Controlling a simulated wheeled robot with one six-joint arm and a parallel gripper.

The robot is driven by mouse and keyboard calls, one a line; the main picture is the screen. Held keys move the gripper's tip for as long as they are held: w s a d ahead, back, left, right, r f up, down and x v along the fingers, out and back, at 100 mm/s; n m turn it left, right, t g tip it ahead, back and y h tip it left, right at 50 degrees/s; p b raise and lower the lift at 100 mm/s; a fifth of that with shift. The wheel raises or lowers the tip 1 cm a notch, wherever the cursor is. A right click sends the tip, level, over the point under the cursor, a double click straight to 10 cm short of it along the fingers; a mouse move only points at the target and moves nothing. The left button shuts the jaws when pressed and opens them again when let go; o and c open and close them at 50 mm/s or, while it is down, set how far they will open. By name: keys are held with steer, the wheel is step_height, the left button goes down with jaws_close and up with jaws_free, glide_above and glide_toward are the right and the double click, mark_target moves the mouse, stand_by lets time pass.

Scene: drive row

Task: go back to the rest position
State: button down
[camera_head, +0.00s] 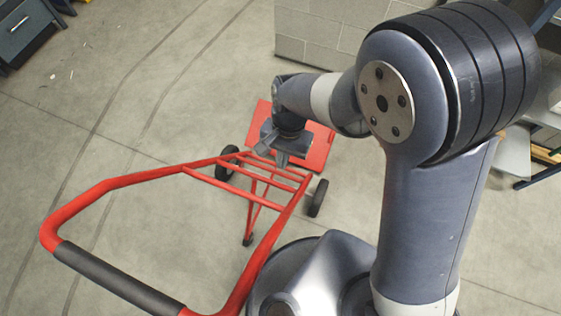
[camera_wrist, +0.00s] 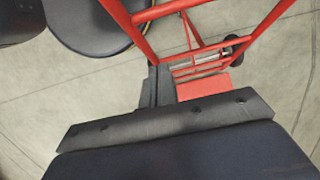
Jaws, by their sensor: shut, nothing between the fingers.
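My gripper (camera_head: 282,160) hangs fingers down from my arm, over the upper frame of a red hand truck (camera_head: 215,165) in the head view. The fingers look closed, with nothing seen between them. In the wrist view the gripper (camera_wrist: 152,88) points toward the floor, and red bars of the hand truck (camera_wrist: 135,42) pass beyond and beside it. I cannot tell whether the fingers touch a bar. The hand truck has a dark grip on its handle, two black wheels and a red plate, partly hidden behind my gripper.
A grey block wall (camera_head: 335,40) stands at the back. A dark cabinet (camera_head: 22,30) is at the top left, and a shelf with boards (camera_head: 545,150) is at the right edge. The concrete floor (camera_head: 130,110) is open left of the hand truck.

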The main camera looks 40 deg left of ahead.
steer(key=shift+w+r, duration=0.1)
steer(key=shift+r, duration=0.3)
steer(key=shift+f, duration=0.1)
steer(key=s+d+f, duration=0.1)
steer(key=s+f, duration=0.2)
steer(key=f, duration=0.2)
steer(key=s+f+b, duration=0.1)
steer(key=s+f, duration=0.2)
steer(key=f, duration=0.3)
steer(key=shift+d, duration=0.4)
steer(key=shift+f, duration=0.1)
